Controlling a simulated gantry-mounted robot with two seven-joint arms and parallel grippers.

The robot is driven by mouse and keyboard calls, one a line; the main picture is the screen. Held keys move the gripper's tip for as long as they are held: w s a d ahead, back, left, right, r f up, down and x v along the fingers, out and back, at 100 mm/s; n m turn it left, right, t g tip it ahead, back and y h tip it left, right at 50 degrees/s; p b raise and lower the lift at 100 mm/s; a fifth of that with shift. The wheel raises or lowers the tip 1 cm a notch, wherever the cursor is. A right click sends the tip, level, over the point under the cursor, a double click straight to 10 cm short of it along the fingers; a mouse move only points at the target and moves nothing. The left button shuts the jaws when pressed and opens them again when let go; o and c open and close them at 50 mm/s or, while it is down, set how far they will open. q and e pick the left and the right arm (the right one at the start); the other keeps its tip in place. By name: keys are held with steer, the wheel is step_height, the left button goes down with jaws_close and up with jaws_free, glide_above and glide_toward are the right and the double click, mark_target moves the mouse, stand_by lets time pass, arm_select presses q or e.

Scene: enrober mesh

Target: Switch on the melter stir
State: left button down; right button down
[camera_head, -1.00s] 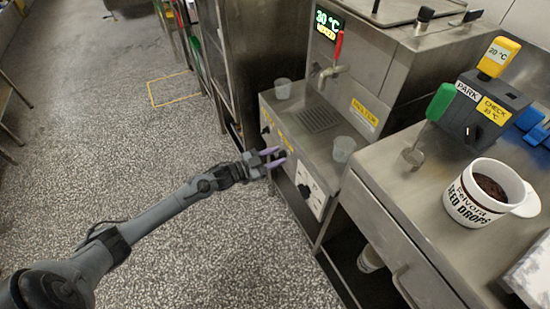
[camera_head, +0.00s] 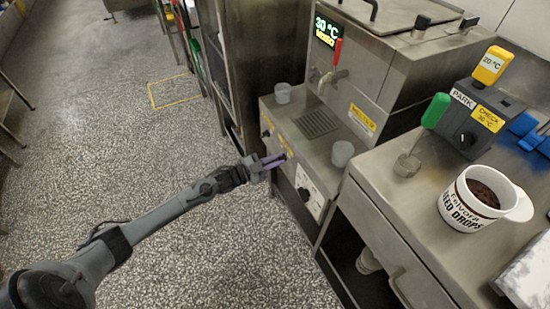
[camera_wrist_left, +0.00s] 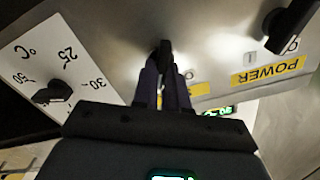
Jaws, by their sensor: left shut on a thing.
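The melter (camera_head: 375,75) is a steel machine with a lit display (camera_head: 327,31) and a front panel of knobs. My left gripper (camera_head: 281,158) is at this panel, its purple fingers shut on a small dark knob between the power knob and the temperature dial. In the left wrist view the fingers (camera_wrist_left: 166,68) close around that knob (camera_wrist_left: 165,48), which is mostly hidden. A yellow label (camera_wrist_left: 199,89) beside it is partly covered, so its word cannot be read. The power knob (camera_wrist_left: 290,22) and temperature dial (camera_wrist_left: 52,93) stand apart on either side. My right gripper is not in view.
A drip grate (camera_head: 317,123) and two clear cups (camera_head: 282,93) (camera_head: 342,153) are above the panel. The right counter holds a green-handled tool (camera_head: 435,110), a dark control box (camera_head: 470,115) and a white mug (camera_head: 470,205).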

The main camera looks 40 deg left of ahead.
arm_select(q)
steer(key=c, duration=1.2)
jaws_free()
steer(key=shift+o, duration=0.2)
steer(key=shift+s, duration=0.1)
steer(key=shift+s+a+r+p, duration=0.1)
steer(key=shift+s+a+p, duration=0.2)
steer(key=shift+s+p, duration=0.15)
steer(key=p+v, duration=0.3)
steer(key=v, duration=0.6)
steer(key=shift+s+p, duration=0.35)
